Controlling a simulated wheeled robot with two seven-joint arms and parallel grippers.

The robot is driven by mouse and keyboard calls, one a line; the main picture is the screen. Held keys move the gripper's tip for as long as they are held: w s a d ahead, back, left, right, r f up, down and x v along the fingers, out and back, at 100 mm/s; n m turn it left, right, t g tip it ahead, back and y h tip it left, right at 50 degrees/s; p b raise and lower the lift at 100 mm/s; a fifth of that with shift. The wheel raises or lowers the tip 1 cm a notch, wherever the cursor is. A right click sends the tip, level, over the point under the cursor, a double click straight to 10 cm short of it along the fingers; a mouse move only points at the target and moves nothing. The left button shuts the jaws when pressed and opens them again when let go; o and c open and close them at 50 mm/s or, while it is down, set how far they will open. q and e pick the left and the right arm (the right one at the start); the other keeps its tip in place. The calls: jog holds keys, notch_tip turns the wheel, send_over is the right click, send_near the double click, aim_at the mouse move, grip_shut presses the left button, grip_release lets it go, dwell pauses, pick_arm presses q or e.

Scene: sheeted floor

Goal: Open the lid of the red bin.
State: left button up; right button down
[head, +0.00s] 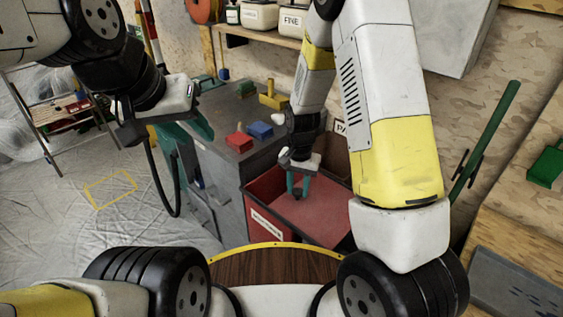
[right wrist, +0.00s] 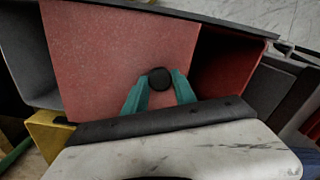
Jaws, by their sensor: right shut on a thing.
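The red bin (head: 262,222) with a white label stands beside the grey workbench. Its flat red lid (head: 325,208) lies over the right part of the bin in the head view. A strip of the bin's inside shows uncovered at the left. In the right wrist view the lid (right wrist: 110,50) has a round black knob (right wrist: 159,78), and the open bin interior (right wrist: 228,68) shows beside it. My right gripper (head: 298,192) is shut on the knob, with its teal fingers (right wrist: 159,90) either side. My left gripper (head: 190,128) hangs near the workbench, away from the bin; its opening is unclear.
The grey workbench (head: 215,108) carries a red block (head: 239,142), a blue block (head: 259,130) and a yellow piece (head: 273,96). A shelf with containers (head: 260,17) is behind. A green-handled tool (head: 487,140) leans at the right.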

aim_at(312, 208)
jog(key=s+d, duration=0.4)
dwell(0.3)
jog(key=c, duration=1)
grip_release()
jog(key=shift+r, duration=3.9)
